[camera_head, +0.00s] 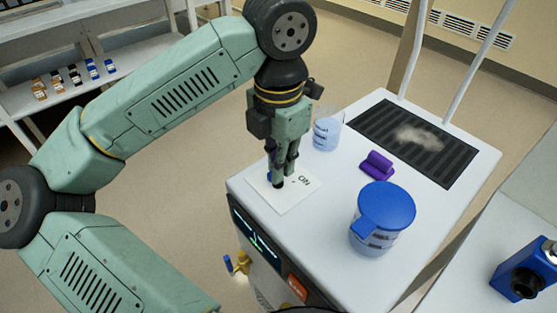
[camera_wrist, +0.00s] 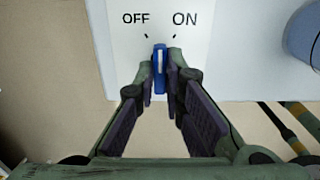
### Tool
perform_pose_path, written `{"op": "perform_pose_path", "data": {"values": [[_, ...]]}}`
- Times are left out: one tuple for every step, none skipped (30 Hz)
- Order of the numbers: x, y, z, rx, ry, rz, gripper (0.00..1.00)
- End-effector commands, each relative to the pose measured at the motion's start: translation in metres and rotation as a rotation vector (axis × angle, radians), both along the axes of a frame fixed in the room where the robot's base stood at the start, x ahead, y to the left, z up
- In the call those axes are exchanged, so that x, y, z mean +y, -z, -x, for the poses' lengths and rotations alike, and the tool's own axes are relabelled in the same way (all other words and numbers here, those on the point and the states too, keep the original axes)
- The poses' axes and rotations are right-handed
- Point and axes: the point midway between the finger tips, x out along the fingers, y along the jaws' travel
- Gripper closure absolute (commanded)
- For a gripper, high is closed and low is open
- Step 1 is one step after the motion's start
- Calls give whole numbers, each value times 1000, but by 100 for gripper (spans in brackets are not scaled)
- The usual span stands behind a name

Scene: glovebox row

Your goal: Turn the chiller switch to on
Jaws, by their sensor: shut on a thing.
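The chiller switch (camera_wrist: 160,60) is a blue knob with a white line, on a white plate (camera_wrist: 203,75) marked OFF at left and ON at right. In the wrist view its line points nearly straight up, between the two tick marks. My gripper (camera_wrist: 158,76) is shut on the knob, one finger on each side. In the head view my gripper (camera_head: 281,180) points down onto the plate (camera_head: 298,195) at the left corner of the white chiller top (camera_head: 322,215). The fingers hide most of the knob there.
A beaker (camera_head: 327,132), a purple object (camera_head: 377,165) and a blue-lidded jug (camera_head: 384,212) stand on the chiller top. A dark grille (camera_head: 375,117) lies behind them. A blue device (camera_head: 524,268) is at right. Shelves with small bottles (camera_head: 75,77) stand at left.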

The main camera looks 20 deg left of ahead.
Motion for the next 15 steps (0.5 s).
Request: {"op": "perform_pose_path", "data": {"values": [[0,0,0,-1,0,-1,100],[0,0,0,-1,0,-1,100],[0,0,0,-1,0,-1,100],[0,0,0,-1,0,-1,100],[0,0,0,-1,1,-1,100],[0,0,0,-1,4,-1,100],[0,0,0,-1,7,-1,100],[0,1,0,-1,12,-1,100],[0,1,0,-1,20,-1,100],[0,1,0,-1,29,0,100],[0,1,0,-1,40,0,100],[0,2,0,-2,56,-1,100],[0,2,0,-1,71,-2,100],[0,3,0,-2,86,-3,100],[0,3,0,-1,111,-3,100]]}}
